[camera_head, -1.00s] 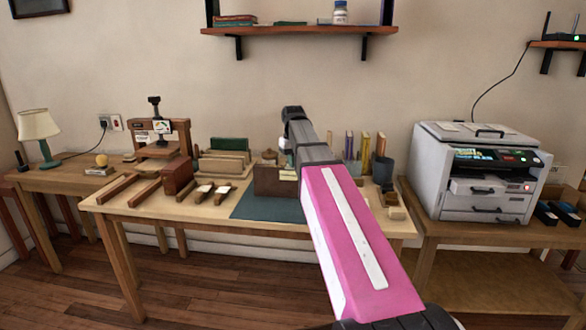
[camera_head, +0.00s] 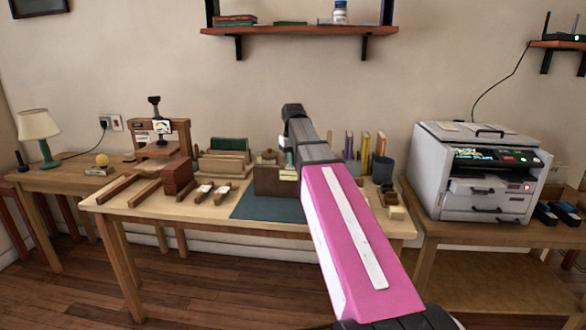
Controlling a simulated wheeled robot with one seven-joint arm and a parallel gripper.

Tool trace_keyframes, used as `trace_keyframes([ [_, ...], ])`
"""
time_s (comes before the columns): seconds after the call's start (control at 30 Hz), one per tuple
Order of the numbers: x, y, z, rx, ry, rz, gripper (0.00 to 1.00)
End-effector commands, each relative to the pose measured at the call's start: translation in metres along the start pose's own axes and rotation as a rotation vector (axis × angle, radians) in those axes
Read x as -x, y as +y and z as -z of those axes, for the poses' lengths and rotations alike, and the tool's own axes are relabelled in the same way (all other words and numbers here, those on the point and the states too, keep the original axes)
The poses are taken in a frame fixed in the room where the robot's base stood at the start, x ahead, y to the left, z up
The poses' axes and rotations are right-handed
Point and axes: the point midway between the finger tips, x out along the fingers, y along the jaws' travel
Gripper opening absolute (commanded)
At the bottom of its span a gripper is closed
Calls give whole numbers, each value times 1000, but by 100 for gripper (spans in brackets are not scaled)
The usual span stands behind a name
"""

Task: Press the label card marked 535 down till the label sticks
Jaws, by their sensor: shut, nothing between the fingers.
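No card with a readable 535 shows; print is too small to read at this distance. Small pale pieces (camera_head: 288,174) lie beside a brown block (camera_head: 268,181) at the teal mat's back edge, partly behind my arm. I cannot tell whether one of them is the label card. My pink and grey arm reaches up over the table, with its dark joint in front of the wall. My gripper is hidden behind the arm, so its fingers and any contact with a card do not show.
The wooden table (camera_head: 135,208) holds a teal mat (camera_head: 262,207), a wooden press (camera_head: 160,137), a dark red block (camera_head: 178,175), upright books (camera_head: 365,152) and a dark cup (camera_head: 383,170). A printer (camera_head: 470,175) stands right. A shelf (camera_head: 300,31) hangs above. Floor in front is clear.

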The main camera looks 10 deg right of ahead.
Motion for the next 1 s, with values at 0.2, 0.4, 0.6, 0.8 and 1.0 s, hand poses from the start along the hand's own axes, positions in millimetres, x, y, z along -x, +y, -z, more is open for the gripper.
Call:
trace_keyframes([
  [0.2, 12, 0, 1, 0, 1, 0, 0],
  [0.4, 22, 0, 1, 0, 1, 0, 0],
  [0.6, 32, 0, 1, 0, 1, 0, 0],
  [0.8, 43, 0, 1, 0, 1, 0, 0],
  [1.0, 53, 0, 1, 0, 1, 0, 0],
])
